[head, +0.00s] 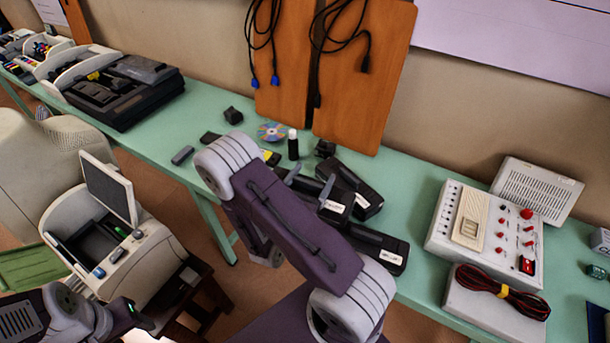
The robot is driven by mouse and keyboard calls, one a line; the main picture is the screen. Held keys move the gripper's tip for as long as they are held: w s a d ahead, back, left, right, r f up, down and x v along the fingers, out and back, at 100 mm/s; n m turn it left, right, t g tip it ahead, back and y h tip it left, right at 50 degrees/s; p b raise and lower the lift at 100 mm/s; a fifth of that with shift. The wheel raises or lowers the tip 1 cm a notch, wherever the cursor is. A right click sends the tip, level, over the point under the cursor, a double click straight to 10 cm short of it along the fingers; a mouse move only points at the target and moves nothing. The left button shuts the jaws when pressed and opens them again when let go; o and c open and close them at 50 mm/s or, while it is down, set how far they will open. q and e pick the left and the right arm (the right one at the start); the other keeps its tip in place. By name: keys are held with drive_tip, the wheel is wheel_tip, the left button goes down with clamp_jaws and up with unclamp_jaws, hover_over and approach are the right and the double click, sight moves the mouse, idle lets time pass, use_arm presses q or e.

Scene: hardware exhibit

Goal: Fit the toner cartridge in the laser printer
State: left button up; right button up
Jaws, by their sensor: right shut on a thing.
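The laser printer (150,262) is a beige machine at the left with its dark-faced lid (110,190) raised and its dark bay (92,241) open upward. Several black cartridges with white labels lie on the green bench. One black cartridge (309,188) is between the grey fingers of my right gripper (310,182), which is shut on it at the bench. My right arm hides part of that cartridge and of the gripper. My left gripper (140,317) is at the bottom left, in front of the printer; its fingers are too unclear to tell open from shut.
Other labelled cartridges (362,197) (385,247) lie close beside the held one. A control box (485,235) is at the right. The printer stands on a dark wooden stool (188,297).

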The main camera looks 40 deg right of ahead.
drive_tip(key=a+f+n+t+y, duration=0.1)
drive_tip(key=a+f, duration=0.3)
drive_tip(key=a, duration=0.4)
drive_tip(key=a+f+n+t, duration=0.1)
drive_tip(key=a+f, duration=0.2)
drive_tip(key=a, duration=0.6)
drive_tip(key=shift+w+f+t+y, duration=0.25)
drive_tip(key=shift+f+t+y, duration=0.15)
